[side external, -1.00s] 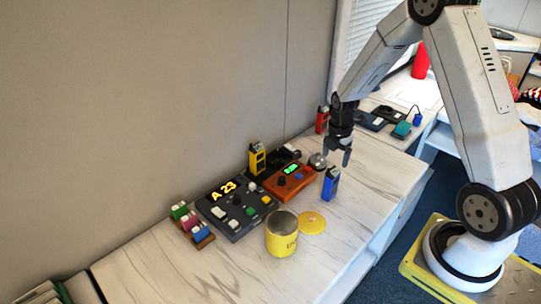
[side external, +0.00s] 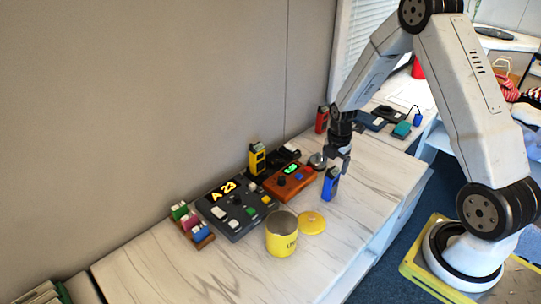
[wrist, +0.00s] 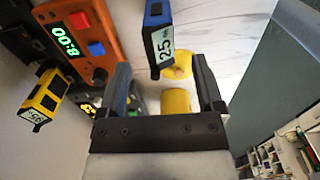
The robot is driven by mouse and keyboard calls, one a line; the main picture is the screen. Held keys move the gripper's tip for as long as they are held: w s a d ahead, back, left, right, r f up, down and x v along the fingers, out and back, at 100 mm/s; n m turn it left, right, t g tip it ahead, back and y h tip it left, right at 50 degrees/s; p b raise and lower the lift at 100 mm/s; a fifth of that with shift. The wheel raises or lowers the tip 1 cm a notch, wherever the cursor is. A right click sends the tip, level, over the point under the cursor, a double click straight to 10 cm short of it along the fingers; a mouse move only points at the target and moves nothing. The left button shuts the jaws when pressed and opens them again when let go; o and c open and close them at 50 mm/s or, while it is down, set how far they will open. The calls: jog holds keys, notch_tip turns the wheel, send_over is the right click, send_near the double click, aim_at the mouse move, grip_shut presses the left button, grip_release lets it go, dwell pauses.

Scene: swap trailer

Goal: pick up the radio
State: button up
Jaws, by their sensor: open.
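A blue handheld unit (side external: 330,184) with a dark top stands upright on the pale wood-grain desk, right of an orange box (side external: 289,179) with a green display. A yellow unit (side external: 257,159) and a red unit (side external: 321,120) of similar shape stand farther back. I cannot tell for certain which is the radio. My gripper (side external: 338,160) is open and just above the blue unit. In the wrist view, the blue unit (wrist: 155,30) with a "25" label lies ahead of the open fingers (wrist: 163,75), and nothing is between them.
A dark panel (side external: 222,214) with "A 23" display, a yellow can (side external: 281,240) and its round yellow lid (side external: 312,222) stand left of and in front of the blue unit. The desk to the right is bare.

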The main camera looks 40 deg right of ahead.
aim_at(334, 171)
jog(key=shift+d+f, duration=0.2)
jog(key=shift+f, duration=2.25)
grip_shut()
